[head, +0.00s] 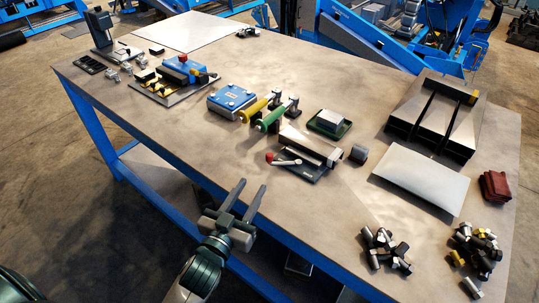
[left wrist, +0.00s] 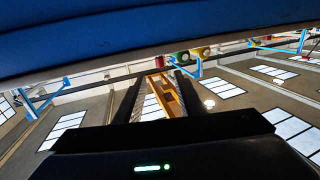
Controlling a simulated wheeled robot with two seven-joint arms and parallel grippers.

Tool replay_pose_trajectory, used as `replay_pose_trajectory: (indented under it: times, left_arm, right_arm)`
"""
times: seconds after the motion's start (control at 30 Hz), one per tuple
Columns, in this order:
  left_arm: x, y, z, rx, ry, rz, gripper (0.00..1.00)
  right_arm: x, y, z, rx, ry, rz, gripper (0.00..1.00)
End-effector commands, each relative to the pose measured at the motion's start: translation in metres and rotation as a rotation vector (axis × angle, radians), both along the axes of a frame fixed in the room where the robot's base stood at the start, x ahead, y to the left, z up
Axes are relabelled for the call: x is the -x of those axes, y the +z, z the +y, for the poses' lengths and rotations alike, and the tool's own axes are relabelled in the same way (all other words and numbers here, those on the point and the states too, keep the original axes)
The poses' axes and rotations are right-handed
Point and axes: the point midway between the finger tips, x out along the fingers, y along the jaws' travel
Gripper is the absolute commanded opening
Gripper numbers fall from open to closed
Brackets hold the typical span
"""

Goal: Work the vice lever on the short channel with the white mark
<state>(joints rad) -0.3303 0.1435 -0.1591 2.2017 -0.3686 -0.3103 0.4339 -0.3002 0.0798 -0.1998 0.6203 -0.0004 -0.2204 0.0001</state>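A small vice (head: 312,163) with a dark base stands near the front middle of the workbench. Its lever has a red knob (head: 269,157) at the left end. A pale, short bar (head: 287,162) lies beside the knob. My left gripper (head: 252,186) is open and empty, in front of the bench's near edge and apart from the vice. Its two spread fingers also show in the left wrist view (left wrist: 160,78). My right gripper is not in view.
The workbench (head: 350,100) has a blue frame. Yellow and green rollers (head: 270,119), a blue box (head: 231,100) and a green tray (head: 330,124) lie behind the vice. A divided rack (head: 400,125), white plate (head: 420,179) and loose fittings (head: 385,248) lie right.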

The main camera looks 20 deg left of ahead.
Motion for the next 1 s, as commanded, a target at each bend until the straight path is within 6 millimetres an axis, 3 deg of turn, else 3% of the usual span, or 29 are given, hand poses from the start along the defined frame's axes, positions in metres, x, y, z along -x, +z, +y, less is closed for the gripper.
replay_pose_trajectory:
  times: [0.6,0.8,1.0]
  left_arm:
    - [-0.108,0.003,-0.01,0.001,-0.001,-0.001,0.35]
    - [-0.128,0.001,-0.012,0.001,0.0,0.0,0.35]
    - [-0.134,0.0,-0.012,0.001,-0.001,0.0,0.35]
  right_arm:
    - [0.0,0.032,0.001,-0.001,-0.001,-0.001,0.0]
    - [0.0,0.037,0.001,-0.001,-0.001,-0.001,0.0]
    - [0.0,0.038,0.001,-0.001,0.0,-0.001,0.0]
